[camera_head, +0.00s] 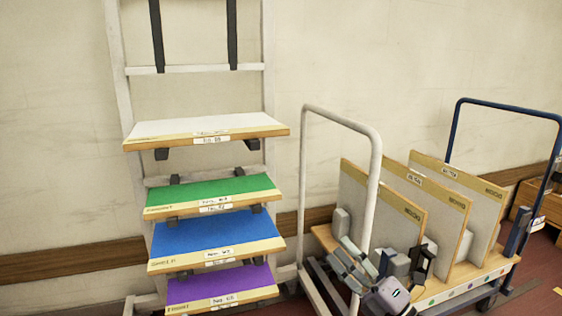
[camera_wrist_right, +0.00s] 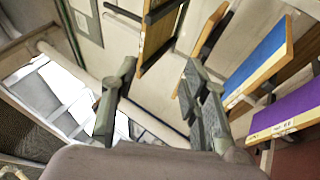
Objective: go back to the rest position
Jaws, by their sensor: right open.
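My right gripper (camera_head: 383,258) is at the lower right of the head view, in front of the cart with upright boards. In the right wrist view, its two fingers (camera_wrist_right: 160,80) stand wide apart with nothing between them. My left gripper is in neither view.
A pale rack (camera_head: 119,70) at left holds white (camera_head: 195,127), green (camera_head: 210,190), blue (camera_head: 215,233) and purple (camera_head: 215,284) boards. The cart (camera_head: 378,160) at right carries several upright boards (camera_head: 440,205). A blue-framed handle (camera_head: 505,106) and a wooden box (camera_head: 525,195) are farther right.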

